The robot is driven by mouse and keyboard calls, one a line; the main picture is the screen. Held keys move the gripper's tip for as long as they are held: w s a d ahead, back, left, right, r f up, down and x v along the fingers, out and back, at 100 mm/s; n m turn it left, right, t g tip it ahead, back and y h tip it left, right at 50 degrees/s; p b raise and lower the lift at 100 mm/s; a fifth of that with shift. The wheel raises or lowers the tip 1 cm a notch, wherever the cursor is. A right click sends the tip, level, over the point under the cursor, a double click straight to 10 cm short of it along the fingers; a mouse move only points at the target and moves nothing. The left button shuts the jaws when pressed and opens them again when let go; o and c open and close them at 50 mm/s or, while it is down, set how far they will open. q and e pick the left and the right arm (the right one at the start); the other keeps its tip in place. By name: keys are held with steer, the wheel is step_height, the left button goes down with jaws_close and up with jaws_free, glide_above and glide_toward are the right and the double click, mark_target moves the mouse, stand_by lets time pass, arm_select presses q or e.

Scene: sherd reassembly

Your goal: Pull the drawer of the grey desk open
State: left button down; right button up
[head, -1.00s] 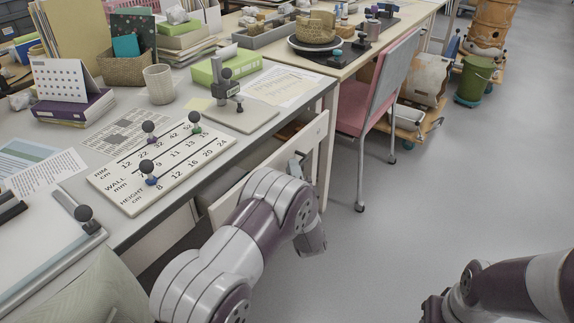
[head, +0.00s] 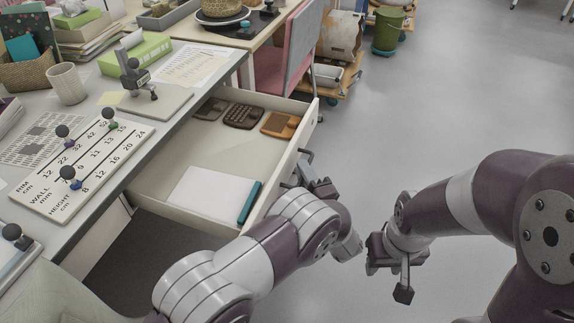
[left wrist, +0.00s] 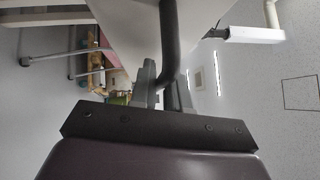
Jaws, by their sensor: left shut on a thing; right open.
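The drawer (head: 166,157) of the grey desk (head: 151,123) stands well out from under the desk top. In the left wrist view the handle (left wrist: 170,45) runs down between the fingers (left wrist: 162,88). My right gripper (head: 388,268) is open and empty over the floor, to the right of the drawer and apart from it.
On the desk top are a number board (head: 80,165) with knobs, a mug (head: 67,84) and a green box (head: 135,54). A pink chair (head: 282,60) stands behind the drawer. The floor on the right is clear around a green bucket (head: 388,31).

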arm_select(q)
steer(key=shift+s+d+f, duration=0.1)
steer(key=shift+s+d, duration=0.15)
steer(key=shift+d, duration=0.3)
steer(key=shift+s+d+f, duration=0.1)
steer(key=shift+s+d, duration=0.1)
steer(key=shift+d, duration=0.35)
arm_select(e)
steer(key=shift+s+d, duration=0.15)
steer(key=shift+d, duration=0.25)
arm_select(q)
steer(key=c, duration=1.2)
jaws_free()
steer(key=shift+r, duration=0.1)
arm_select(e)
steer(key=shift+r, duration=0.1)
